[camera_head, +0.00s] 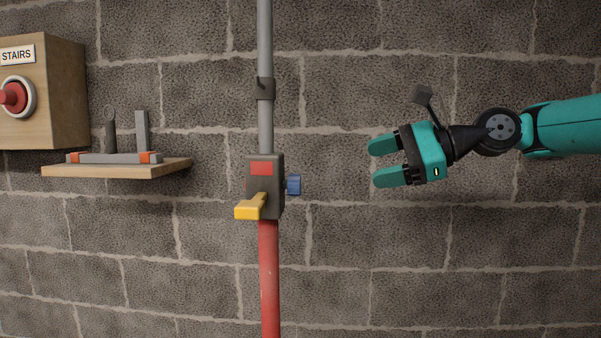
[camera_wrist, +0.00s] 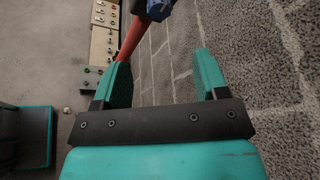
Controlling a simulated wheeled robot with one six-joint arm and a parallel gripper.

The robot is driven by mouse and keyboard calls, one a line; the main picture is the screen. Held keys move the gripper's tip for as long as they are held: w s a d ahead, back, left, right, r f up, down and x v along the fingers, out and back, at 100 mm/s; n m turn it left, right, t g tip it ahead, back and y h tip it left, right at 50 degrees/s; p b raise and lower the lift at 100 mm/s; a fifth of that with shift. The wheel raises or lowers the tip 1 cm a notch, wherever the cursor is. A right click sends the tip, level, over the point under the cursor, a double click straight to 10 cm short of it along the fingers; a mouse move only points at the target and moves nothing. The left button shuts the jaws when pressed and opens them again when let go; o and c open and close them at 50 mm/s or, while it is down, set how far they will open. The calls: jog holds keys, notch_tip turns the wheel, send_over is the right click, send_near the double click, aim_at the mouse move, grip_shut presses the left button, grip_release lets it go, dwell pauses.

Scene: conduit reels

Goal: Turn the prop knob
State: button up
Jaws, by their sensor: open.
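A dark box on a vertical pole carries a small blue knob (camera_head: 293,185) on its right side. I take this blue knob to be the prop knob. The box (camera_head: 277,200) also has a red patch and a yellow lever (camera_head: 250,208) on its front. My gripper (camera_head: 377,161) is open and empty, to the right of the knob and clearly apart from it. In the wrist view, the fingers (camera_wrist: 162,78) are spread, and the blue knob (camera_wrist: 159,9) shows at the top edge, partly cut off.
The pole is grey above (camera_head: 265,40) and red below (camera_head: 269,285). A wooden shelf (camera_head: 120,171) with a grey fixture and a wooden box (camera_head: 62,90) marked STAIRS with a red button are at the left. A block wall stands behind. The space between gripper and knob is clear.

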aim_at(300, 184)
jog(key=p+x, duration=0.5)
jog(key=x, duration=1.1)
jog(key=shift+p, duration=0.35)
jog(key=shift+f, duration=0.1)
jog(key=c, duration=0.9)
